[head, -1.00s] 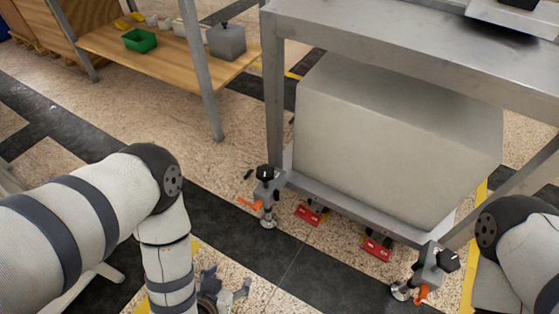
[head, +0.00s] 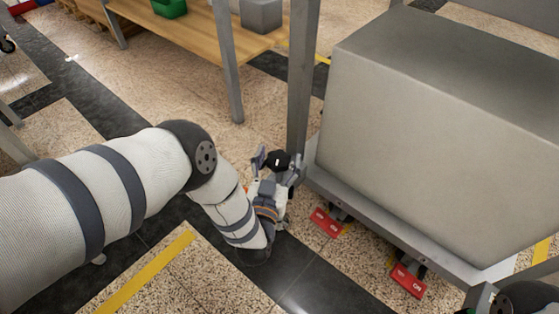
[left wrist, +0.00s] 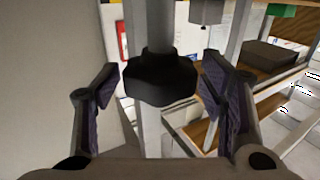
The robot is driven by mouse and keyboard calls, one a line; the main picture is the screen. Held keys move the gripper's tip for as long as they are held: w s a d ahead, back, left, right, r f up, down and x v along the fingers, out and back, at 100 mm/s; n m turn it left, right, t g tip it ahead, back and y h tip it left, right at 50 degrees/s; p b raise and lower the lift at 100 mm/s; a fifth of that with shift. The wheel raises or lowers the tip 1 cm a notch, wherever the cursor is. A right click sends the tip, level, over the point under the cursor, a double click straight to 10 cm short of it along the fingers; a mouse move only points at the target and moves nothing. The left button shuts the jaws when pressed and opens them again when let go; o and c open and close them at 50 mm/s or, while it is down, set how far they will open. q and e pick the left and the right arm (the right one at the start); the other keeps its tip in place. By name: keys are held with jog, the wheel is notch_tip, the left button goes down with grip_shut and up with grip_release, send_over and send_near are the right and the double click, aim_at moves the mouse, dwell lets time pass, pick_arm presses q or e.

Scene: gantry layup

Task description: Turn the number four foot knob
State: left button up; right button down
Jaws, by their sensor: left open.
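A black foot knob (head: 278,160) sits at the near left corner of the steel frame, beside its upright leg. My left gripper (head: 276,166) is at this knob, with one finger on each side. In the left wrist view the knob (left wrist: 160,80) is dark and faceted, between the two spread fingers of the left gripper (left wrist: 160,76). Gaps show on both sides, so the fingers look clear of it. The knob's number cannot be read. My gripper hides most of the foot below it.
A large grey box (head: 420,130) fills the frame's lower shelf, close right of my left gripper. Two red pedals (head: 326,222) (head: 408,281) stick out low along the frame's edge. A wooden bench (head: 200,35) stands behind. Floor at the lower left is open.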

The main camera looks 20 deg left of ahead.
pick_arm(q)
jog(key=shift+w, duration=0.15)
jog(key=c, duration=1.2)
jog(key=shift+h, duration=0.4)
jog(key=m+h, duration=0.2)
jog(key=shift+r+h+p, duration=0.1)
jog(key=shift+h+p, duration=0.3)
jog(key=m+h, duration=0.3)
jog(key=h, duration=0.1)
jog(key=m+g+h, duration=0.1)
jog(key=h, duration=0.1)
jog(key=m+g+h, duration=0.1)
jog(key=shift+f+h+b, duration=0.2)
jog(key=shift+h+b, duration=0.1)
jog(key=shift+h, duration=0.1)
jog(key=shift+m+g+h+b, duration=0.8)
jog(key=shift+m+g+h, duration=0.8)
jog(key=shift+m+h, duration=0.4)
jog(key=shift+r, duration=0.1)
